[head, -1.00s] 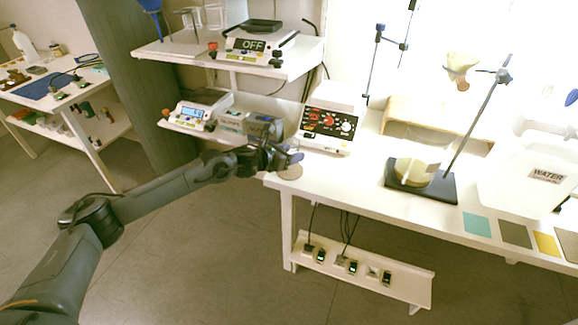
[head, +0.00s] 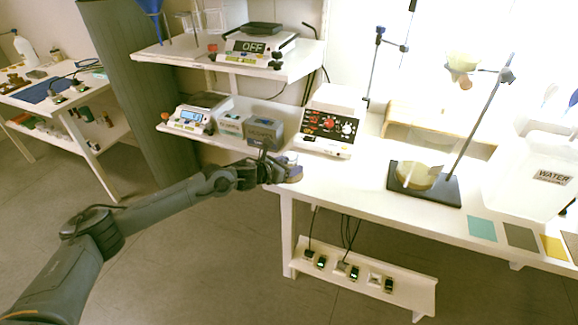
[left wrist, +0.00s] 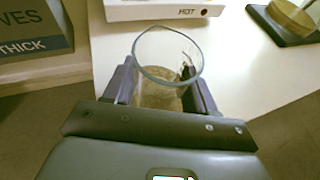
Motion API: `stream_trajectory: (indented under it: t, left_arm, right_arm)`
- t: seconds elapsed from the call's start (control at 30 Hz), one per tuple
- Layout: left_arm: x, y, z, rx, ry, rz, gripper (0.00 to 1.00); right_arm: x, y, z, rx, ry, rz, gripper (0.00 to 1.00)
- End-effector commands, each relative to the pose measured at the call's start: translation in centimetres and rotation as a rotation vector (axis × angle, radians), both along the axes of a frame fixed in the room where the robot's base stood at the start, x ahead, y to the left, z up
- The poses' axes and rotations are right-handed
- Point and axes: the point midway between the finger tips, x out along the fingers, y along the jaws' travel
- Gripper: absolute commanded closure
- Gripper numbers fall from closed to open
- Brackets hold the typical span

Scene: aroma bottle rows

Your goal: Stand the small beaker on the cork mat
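My left gripper (head: 279,172) is at the left front corner of the white bench. In the left wrist view its two fingers (left wrist: 165,90) are on either side of the small beaker (left wrist: 155,52), which is clear glass, upright and open at the top. The gripper looks shut on it. The cork mat (left wrist: 160,101) shows brown through the beaker's bottom, so the beaker is over the mat. I cannot tell whether its base touches the mat. In the head view the gripper hides much of both. My right gripper is not in view.
A hotplate (head: 329,124) stands just behind the gripper. A lower shelf with boxes (head: 264,132) is to its left. A stand with a dark base (head: 424,186), a water container (head: 530,175) and coloured mats (head: 482,228) are farther right. The bench front between is clear.

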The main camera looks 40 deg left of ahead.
Motion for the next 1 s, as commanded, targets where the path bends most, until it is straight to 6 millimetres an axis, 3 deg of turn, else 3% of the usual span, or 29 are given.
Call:
stream_trajectory:
  t: [0.03, 0.17, 0.57, 0.77, 1.0]
  left_arm:
    - [0.0, 0.0, -0.1, 0.000, 0.001, 0.000, 0.38]
    - [0.0, 0.0, -0.1, 0.000, 0.001, 0.000, 0.18]
    - [0.0, 0.0, 0.7, 0.000, 0.001, 0.000, 0.18]
    - [-2.4, 0.3, 1.5, 0.003, 0.004, -0.001, 0.18]
    - [-6.6, 0.8, 3.2, 0.005, 0.005, -0.001, 0.18]
  right_arm:
    - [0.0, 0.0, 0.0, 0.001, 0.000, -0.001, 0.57]
    - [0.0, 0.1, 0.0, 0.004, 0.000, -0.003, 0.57]
    - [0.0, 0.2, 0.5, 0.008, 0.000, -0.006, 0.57]
    - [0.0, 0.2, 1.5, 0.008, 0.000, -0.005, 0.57]
    - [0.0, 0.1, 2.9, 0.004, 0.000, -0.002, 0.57]
